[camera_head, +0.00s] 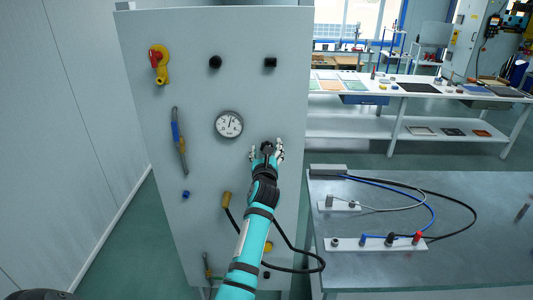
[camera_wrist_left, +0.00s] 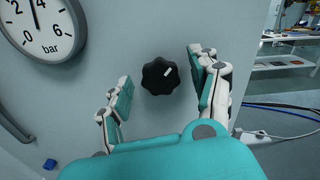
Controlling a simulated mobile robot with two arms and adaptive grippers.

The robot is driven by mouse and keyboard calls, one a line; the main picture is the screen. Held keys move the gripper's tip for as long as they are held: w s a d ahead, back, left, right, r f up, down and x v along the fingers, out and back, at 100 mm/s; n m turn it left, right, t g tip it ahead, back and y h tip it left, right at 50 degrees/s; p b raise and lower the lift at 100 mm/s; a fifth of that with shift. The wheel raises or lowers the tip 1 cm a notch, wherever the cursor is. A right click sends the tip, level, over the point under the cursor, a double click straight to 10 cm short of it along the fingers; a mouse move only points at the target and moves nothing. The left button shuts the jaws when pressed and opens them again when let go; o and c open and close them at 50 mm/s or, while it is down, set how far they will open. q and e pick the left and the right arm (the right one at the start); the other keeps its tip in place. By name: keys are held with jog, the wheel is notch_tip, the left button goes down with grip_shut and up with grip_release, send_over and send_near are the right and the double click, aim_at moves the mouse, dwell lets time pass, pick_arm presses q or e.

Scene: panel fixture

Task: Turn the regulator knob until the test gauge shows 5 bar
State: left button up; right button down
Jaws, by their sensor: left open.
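In the head view the gripper largely hides the knob. The round white test gauge (camera_head: 229,124) is up and left of the gripper. It also shows, cut off, in the left wrist view (camera_wrist_left: 40,35); its needle points nearly straight up, between 2 and 4.
A black hose (camera_head: 300,266) loops below my left arm. A bench (camera_head: 480,255) with cables and plugs stands at the right.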

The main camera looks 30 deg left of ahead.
pick_arm(q)
jog(key=v, duration=1.2)
jog(key=shift+a, duration=0.1)
jog(key=s+d+m+b, duration=0.1)
jog(key=s+m, duration=0.1)
jog(key=m, duration=1.6)
jog(key=s+d+m+b, duration=0.1)
jog(key=s+d+m, duration=0.15)
jog(key=m, duration=1.55)
jog(key=p+x, duration=0.2)
jog(key=x, duration=1.5)
jog(key=shift+a+f+p, duration=0.2)
jog(key=shift+a+p, duration=0.1)
jog(key=shift+w, duration=0.15)
jog(key=shift+c, duration=0.4)
